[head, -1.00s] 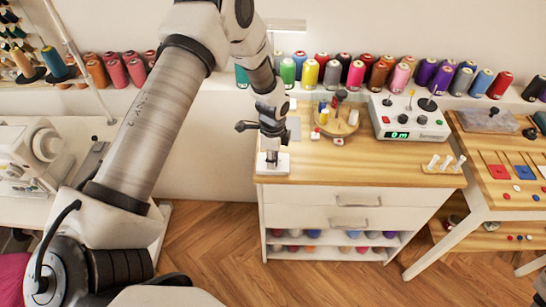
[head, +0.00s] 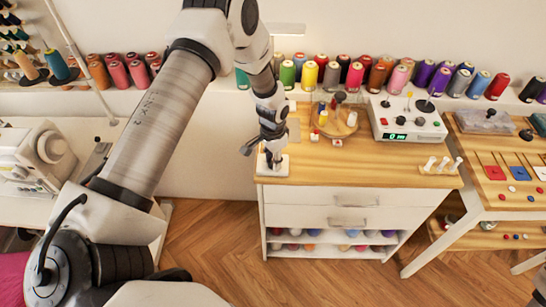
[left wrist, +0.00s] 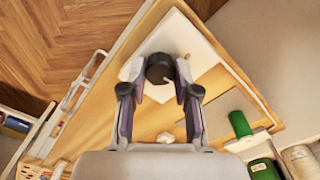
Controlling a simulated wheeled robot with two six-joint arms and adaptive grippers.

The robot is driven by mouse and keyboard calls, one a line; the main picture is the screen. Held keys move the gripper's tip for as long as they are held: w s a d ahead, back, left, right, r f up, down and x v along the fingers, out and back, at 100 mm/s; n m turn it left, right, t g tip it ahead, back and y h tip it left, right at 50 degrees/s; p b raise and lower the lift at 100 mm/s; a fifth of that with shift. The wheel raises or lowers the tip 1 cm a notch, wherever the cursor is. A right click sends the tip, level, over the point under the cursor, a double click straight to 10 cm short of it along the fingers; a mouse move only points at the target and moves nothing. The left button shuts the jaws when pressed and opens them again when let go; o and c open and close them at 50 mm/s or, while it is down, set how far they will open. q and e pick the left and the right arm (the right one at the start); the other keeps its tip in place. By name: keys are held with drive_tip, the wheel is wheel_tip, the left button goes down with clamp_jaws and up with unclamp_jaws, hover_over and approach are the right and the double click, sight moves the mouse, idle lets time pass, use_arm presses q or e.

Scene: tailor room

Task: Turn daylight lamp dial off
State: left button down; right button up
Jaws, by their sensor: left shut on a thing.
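The daylight lamp's white base (head: 284,170) sits at the front left corner of the wooden cabinet top. Its black dial (left wrist: 158,68) shows on the white base (left wrist: 190,42) in the left wrist view, with a small pale mark at its lower right. My left gripper (head: 270,158) points down over the base. In the left wrist view my left gripper (left wrist: 161,76) has one finger on each side of the dial and is shut on it. In the head view the fingers and arm hide the dial.
A round wooden holder (head: 350,126) and a white control box (head: 405,122) with a green display stand farther right on the cabinet top. Thread cones line the shelf behind. The middle of the wooden top (head: 360,160) is clear.

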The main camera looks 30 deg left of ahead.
use_arm(q)
drive_tip(key=n+p, duration=0.2)
drive_tip(key=n, duration=0.3)
drive_tip(key=shift+r+n, duration=0.1)
drive_tip(key=shift+n, duration=0.2)
drive_tip(key=shift+n+p, duration=0.7)
drive_tip(key=shift+n, duration=1.4)
drive_tip(key=c, duration=0.8)
unclamp_jaws()
drive_tip(key=shift+c, duration=0.2)
wheel_tip(320, 180, up, 12)
